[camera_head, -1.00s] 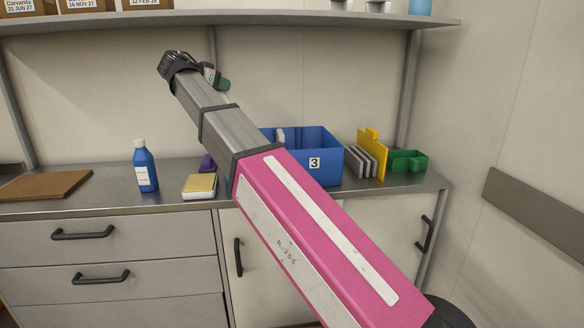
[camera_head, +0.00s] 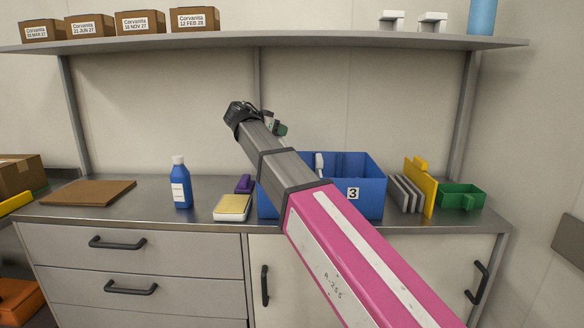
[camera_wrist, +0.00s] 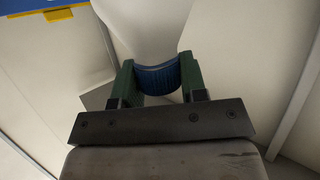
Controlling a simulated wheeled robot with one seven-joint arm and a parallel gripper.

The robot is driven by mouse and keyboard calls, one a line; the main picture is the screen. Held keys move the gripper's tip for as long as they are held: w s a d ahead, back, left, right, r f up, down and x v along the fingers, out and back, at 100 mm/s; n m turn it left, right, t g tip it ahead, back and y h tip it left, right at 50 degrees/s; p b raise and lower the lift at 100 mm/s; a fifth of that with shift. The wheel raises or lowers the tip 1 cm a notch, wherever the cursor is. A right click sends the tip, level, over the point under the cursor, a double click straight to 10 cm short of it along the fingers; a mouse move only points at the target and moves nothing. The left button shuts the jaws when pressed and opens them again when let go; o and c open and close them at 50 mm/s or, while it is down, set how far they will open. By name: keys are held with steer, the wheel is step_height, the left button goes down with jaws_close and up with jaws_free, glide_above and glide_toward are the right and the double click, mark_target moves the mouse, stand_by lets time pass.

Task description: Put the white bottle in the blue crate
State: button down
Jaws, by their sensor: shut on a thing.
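The blue crate (camera_head: 370,199), marked 3, stands on the counter, its left part covered by my arm. In the wrist view, the green fingers of my gripper (camera_wrist: 159,82) are shut on a ribbed blue cap (camera_wrist: 158,76). A pale rounded shape beyond the cap looks like the body of the white bottle (camera_wrist: 150,28). In the head view my gripper (camera_head: 275,124) is raised above the counter, up and left of the crate. The held bottle cannot be made out there.
A blue bottle (camera_head: 181,188), a yellow-topped white box (camera_head: 232,207) and a purple item (camera_head: 244,183) stand left of the crate. Grey plates (camera_head: 404,193), a yellow panel (camera_head: 420,188) and a green bin (camera_head: 461,196) stand right. A shelf (camera_head: 300,42) runs above.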

step_height(320, 180, down, 8)
stand_by(0.5)
steer(key=c, duration=0.7)
jaws_free()
steer(key=shift+o, duration=0.2)
steer(key=v, duration=1.2)
steer(key=shift+r, duration=0.15)
